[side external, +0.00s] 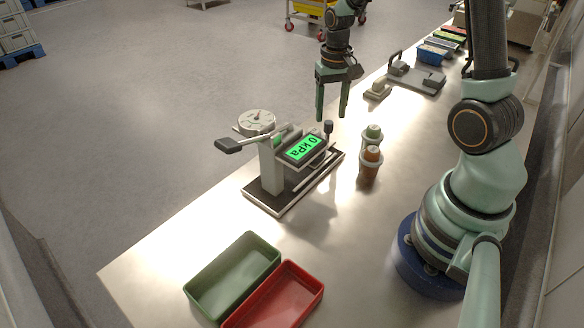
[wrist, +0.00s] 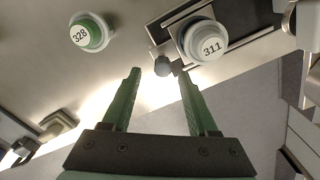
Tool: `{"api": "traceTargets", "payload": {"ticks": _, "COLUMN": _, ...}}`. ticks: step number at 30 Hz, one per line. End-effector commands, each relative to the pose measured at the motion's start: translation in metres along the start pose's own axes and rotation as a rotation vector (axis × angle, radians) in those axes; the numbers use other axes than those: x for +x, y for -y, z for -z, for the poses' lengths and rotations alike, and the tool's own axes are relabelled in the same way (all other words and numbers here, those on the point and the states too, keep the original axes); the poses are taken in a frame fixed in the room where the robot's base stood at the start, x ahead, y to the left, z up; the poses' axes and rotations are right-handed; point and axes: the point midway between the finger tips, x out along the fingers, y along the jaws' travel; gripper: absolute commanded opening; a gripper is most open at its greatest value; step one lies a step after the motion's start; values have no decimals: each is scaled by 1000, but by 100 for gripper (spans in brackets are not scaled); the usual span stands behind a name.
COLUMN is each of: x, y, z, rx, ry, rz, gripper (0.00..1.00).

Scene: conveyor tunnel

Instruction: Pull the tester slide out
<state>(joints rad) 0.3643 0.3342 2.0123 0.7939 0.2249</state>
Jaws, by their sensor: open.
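The tester stands on the bench in the side view, with a pale column (side external: 271,168), a dark base (side external: 262,197), a round gauge (side external: 257,121) and a green display (side external: 304,147) reading 0 kPa. A dark round knob (side external: 328,127) on a short stem stands at its right end. The knob also shows in the wrist view (wrist: 162,65), beside dark rails (wrist: 186,18) and a white-topped piece marked 311 (wrist: 210,46). My gripper (side external: 332,116) is open, pointing down close to the knob. In the wrist view the knob appears between its fingertips (wrist: 158,72). The slide itself is partly hidden.
The wrist view shows a green top marked 328 (wrist: 86,34). Green (side external: 235,274) and red (side external: 278,300) trays lie in front. A grey fixture (side external: 416,78) sits behind.

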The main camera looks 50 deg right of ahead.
Motion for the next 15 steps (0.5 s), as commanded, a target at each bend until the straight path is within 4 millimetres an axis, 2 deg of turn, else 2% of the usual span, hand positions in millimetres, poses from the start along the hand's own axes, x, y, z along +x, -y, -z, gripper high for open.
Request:
{"api": "traceTargets", "payload": {"ticks": 3, "x": -26, "y": 0, "z": 1, "rx": 0, "ry": -7, "rz": 2, "gripper": 60}}
{"api": "traceTargets", "payload": {"ticks": 9, "x": -66, "y": 0, "z": 2, "rx": 1, "ry": -7, "rz": 2, "gripper": 60}}
{"api": "traceTargets", "payload": {"ticks": 15, "x": -91, "y": 0, "z": 1, "rx": 2, "ry": -4, "rz": 1, "gripper": 60}}
